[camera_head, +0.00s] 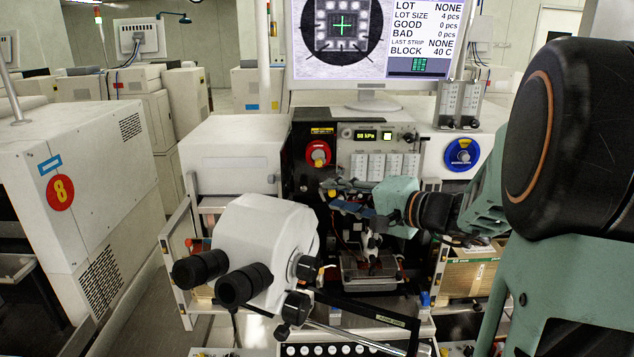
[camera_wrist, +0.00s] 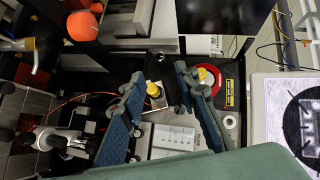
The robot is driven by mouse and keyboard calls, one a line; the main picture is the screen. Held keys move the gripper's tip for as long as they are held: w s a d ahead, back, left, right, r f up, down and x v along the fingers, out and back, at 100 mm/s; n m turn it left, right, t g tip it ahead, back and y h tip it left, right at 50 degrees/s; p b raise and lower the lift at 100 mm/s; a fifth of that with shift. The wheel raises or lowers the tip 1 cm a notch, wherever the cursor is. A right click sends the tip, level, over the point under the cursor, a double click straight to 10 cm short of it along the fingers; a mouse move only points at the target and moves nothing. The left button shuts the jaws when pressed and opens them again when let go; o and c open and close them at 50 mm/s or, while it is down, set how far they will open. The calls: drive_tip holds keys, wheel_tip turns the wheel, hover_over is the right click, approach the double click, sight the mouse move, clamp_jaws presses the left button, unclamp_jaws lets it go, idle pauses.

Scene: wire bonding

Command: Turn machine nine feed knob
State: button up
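A small yellow knob (camera_head: 332,194) shows at my fingertips, low on the dark front of the machine ahead. In the wrist view this yellow knob (camera_wrist: 153,89) on a pale metal plate lies between my fingers. My gripper (camera_head: 328,195) reaches in from the right, with its blue fingers spread and nothing held. In the wrist view my gripper (camera_wrist: 158,76) is open, with gaps beside the knob; contact cannot be told. A red dial (camera_head: 318,153) with a yellow label is above my fingers, and a blue round dial (camera_head: 462,154) is at right. No readable label names the feed knob.
A microscope head (camera_head: 262,245) stands in front, left of my gripper. A panel with a lit display (camera_head: 367,135) and a monitor (camera_head: 345,40) are above. A clear box (camera_head: 370,272) sits below my gripper. The left machine (camera_head: 85,180) bears an 8.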

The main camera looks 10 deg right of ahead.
sight(305, 189)
drive_tip(key=p+x, duration=0.1)
drive_tip(key=x, duration=0.8)
drive_tip(key=shift+w+a, duration=0.2)
drive_tip(key=shift+w, duration=0.05)
clamp_jaws()
